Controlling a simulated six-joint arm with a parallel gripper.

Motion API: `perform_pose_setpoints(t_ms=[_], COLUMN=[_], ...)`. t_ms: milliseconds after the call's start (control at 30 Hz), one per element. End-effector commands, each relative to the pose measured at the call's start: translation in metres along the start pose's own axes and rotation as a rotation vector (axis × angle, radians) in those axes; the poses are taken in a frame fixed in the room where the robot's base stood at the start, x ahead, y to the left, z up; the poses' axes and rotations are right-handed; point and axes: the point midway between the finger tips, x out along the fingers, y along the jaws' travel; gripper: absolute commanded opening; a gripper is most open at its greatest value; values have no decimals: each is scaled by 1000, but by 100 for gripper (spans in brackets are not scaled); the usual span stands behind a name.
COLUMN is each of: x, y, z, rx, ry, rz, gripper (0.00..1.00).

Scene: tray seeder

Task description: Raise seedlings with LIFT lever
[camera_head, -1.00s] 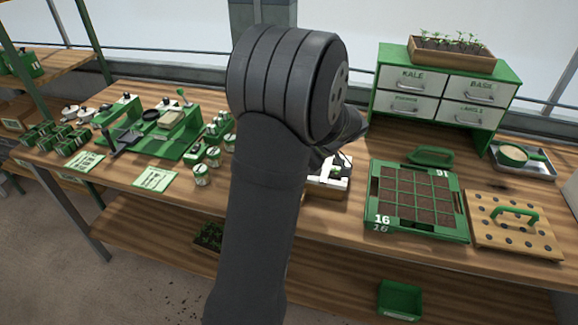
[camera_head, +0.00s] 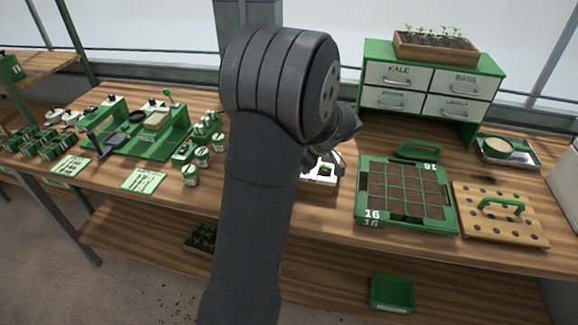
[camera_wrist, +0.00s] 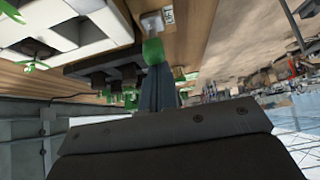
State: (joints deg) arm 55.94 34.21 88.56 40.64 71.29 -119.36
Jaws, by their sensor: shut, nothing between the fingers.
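My gripper (camera_wrist: 157,82) is shut and empty in the wrist view, its narrow fingers pointing up the picture. Just beyond the fingertips is a green grip (camera_wrist: 153,51) on a metal bracket, by a small white label, on the side of a wooden box (camera_wrist: 190,25). This may be the LIFT lever, but the label is unreadable; whether the fingertips touch it, I cannot tell. A white cell tray (camera_wrist: 75,28) with small seedlings is at upper left. In the head view my arm partly hides this white tray (camera_head: 322,168), and my fingers cannot be made out.
A green seeder station (camera_head: 150,145) and several small tins (camera_head: 190,175) stand left.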

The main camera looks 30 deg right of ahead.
Motion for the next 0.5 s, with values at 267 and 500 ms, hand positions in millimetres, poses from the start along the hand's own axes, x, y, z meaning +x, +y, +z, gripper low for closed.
perform_pose_setpoints(t_ms=[267, 500], x=[10, -48], y=[0, 0], z=[-40, -33], rx=[-6, 1], ry=[-2, -1], rz=[-1, 5], gripper=[0, 0])
